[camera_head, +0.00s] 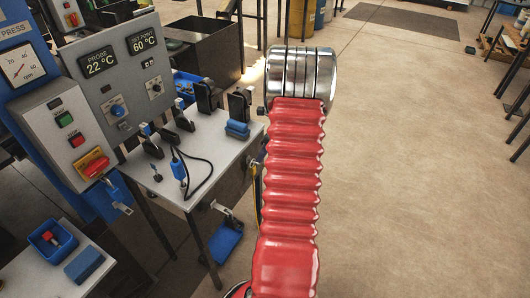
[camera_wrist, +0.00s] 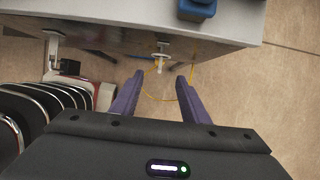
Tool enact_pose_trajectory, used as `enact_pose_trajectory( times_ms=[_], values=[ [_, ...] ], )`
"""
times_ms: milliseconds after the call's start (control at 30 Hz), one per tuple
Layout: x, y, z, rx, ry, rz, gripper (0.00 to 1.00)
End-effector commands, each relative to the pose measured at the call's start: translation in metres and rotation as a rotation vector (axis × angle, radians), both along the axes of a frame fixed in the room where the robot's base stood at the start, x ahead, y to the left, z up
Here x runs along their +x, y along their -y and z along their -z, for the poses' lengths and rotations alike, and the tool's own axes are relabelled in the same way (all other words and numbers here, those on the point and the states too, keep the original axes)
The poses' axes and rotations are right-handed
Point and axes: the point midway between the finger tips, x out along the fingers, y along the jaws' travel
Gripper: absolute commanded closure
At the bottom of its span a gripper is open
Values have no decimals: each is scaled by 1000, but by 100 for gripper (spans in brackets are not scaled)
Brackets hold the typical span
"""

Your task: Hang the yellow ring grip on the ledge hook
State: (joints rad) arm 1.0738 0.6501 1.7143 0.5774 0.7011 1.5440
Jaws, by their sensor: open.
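The yellow ring grip shows in the wrist view as a thin yellow loop (camera_wrist: 163,100) below the bench edge, between and just beyond my fingers. In the head view only a thin yellow strip (camera_head: 254,183) shows beside my red arm. A pale peg with a round flange (camera_wrist: 160,57), seemingly the ledge hook, sticks out from the bench side at the loop's upper part. I cannot tell whether the loop hangs on it. My gripper (camera_wrist: 160,78) is open, its two purple fingers apart, with nothing clearly held. In the head view my arm hides the gripper.
The grey bench (camera_head: 215,150) carries clamps, a cable and blue blocks (camera_head: 237,129). A bracket (camera_wrist: 54,48) stands out from the bench side at left in the wrist view. A blue tray (camera_head: 226,240) is below the bench. Bare floor (camera_head: 420,180) lies to the right.

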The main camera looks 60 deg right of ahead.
Motion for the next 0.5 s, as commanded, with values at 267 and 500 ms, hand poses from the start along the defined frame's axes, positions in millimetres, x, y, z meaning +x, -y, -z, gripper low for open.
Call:
enact_pose_trajectory(
  times_ms=[267, 500],
  values=[
    [7, -1, 18, 1, -1, -4, 59],
    [19, -3, 48, 2, -1, -2, 59]
  ],
)
